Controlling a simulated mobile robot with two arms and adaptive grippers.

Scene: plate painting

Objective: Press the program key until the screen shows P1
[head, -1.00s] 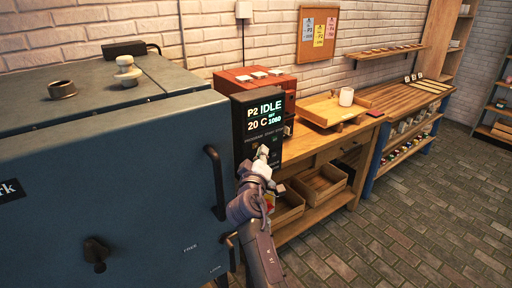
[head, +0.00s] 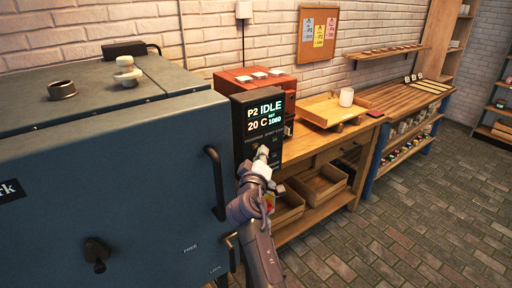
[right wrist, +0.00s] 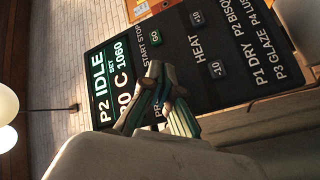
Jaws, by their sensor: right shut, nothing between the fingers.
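The kiln's dark control panel (head: 243,143) stands upright at the right side of the blue kiln (head: 110,190). Its screen (head: 265,115) reads P2 IDLE, 20 C, SET 1060, and the same screen (right wrist: 110,85) shows sideways in the right wrist view. My right gripper (head: 262,151) is shut and empty, with its tips in front of the panel's key area. In the right wrist view the fingers (right wrist: 160,85) cover the program key, and only part of its label shows. I cannot tell whether the tips touch the key. My left gripper is out of view.
The kiln's door handle (head: 215,182) sticks out left of my right arm.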

